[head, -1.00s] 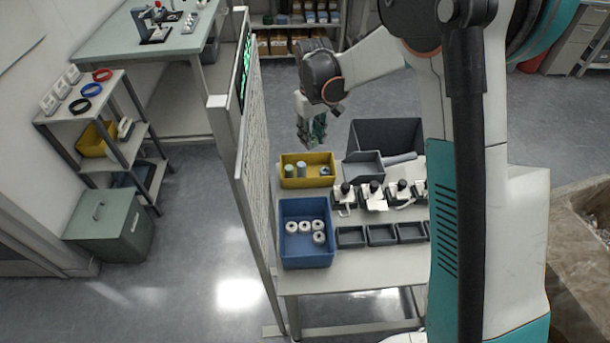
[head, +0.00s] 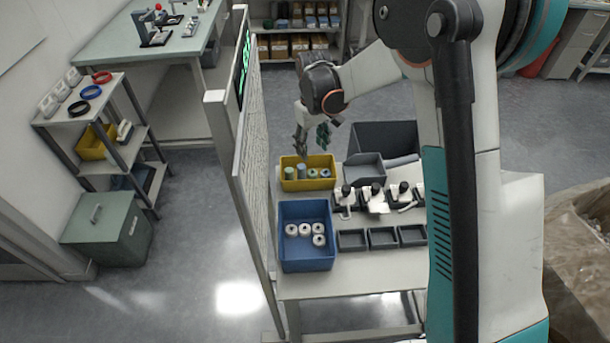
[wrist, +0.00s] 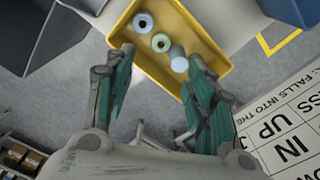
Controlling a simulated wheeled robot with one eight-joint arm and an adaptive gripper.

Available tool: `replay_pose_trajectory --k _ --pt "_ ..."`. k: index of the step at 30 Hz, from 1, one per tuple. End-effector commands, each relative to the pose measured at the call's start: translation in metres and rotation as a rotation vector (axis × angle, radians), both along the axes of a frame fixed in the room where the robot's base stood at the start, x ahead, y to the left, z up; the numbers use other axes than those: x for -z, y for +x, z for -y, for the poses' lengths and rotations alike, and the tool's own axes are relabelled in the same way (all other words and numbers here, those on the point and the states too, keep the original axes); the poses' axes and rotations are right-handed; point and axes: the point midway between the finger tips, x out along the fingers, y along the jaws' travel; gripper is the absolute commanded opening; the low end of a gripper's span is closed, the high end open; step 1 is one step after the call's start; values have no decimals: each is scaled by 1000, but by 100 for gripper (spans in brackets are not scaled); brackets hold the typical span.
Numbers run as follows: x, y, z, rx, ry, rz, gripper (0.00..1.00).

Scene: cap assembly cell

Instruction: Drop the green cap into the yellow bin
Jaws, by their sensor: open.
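The yellow bin (head: 309,185) stands at the far left of the workbench, and shows below my gripper in the wrist view (wrist: 213,44). A green cap (head: 312,174) lies in it with its hole facing up, also visible in the wrist view (wrist: 161,42). A pale blue cap (head: 325,173) lies beside it on the right. The right finger hides part of the bin in the wrist view.
A blue bin (head: 306,264) with several white rings stands in front of the yellow one. A grey bin (head: 364,169) and a larger dark bin (head: 386,139) are to the right. Small black trays (head: 383,238) line the bench. A tall board (head: 243,150) borders its left side.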

Motion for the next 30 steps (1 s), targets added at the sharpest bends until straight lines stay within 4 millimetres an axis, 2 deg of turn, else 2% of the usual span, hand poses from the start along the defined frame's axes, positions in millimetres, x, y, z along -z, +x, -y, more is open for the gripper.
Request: replay_pose_trajectory --k 5,15,21,30 --pt "-13 0 0 0 0 0 50" --pt "-79 0 0 0 0 0 50" --pt "-108 0 0 0 0 0 50" --pt "-120 0 0 0 0 0 50"
